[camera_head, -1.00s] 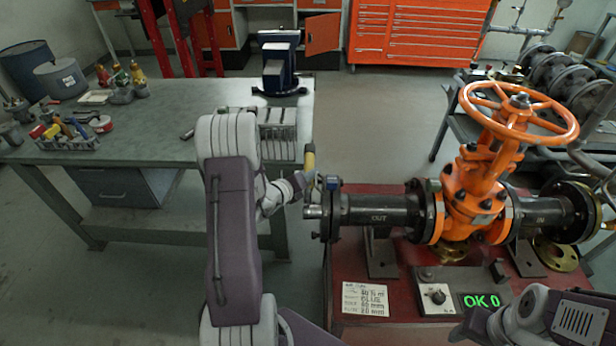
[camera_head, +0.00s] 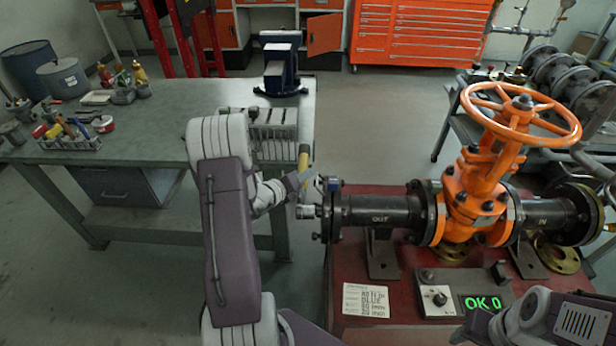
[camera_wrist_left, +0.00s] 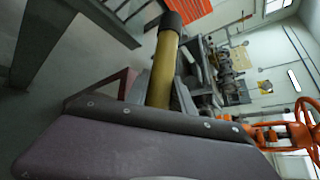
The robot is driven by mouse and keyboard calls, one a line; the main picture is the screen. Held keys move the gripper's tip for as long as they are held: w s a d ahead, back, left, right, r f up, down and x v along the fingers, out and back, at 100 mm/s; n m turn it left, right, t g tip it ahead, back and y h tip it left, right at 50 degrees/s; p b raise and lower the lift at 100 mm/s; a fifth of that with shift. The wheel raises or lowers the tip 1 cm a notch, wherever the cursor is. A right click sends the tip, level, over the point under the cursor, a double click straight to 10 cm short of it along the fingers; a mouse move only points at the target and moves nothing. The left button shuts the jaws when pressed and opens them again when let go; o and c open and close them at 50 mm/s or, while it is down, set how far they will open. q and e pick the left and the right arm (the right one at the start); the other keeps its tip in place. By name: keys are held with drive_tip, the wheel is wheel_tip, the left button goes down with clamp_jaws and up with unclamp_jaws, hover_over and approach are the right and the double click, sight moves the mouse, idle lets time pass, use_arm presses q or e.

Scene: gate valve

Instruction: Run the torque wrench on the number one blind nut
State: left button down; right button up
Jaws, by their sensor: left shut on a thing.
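The torque wrench shows as a yellow handle (camera_head: 303,160) with a silver socket end (camera_head: 306,211) just left of the blind flange (camera_head: 331,212) on the pipe's OUT end. My left gripper (camera_head: 296,183) is shut on the wrench; its fingertips are partly hidden. In the left wrist view the yellow handle (camera_wrist_left: 164,68) with its dark end cap sticks out past the gripper body. The socket looks level with the flange's nuts, with a small gap; I cannot tell which nut is number one. A blue part (camera_head: 333,183) sits at the flange's top. My right gripper (camera_head: 480,326) is low at right, its jaws unclear.
The orange gate valve (camera_head: 470,200) stands on a red stand (camera_head: 400,262) with a box showing "OK 0" (camera_head: 482,302) and a paper card (camera_head: 366,299).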

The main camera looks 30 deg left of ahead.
use_arm(q)
drive_tip(key=shift+s+a+r, duration=0.1)
drive_tip(key=shift+s+a, duration=0.2)
drive_tip(key=shift+a, duration=0.25)
drive_tip(key=shift+s+a, duration=0.25)
drive_tip(key=shift+a, duration=0.3)
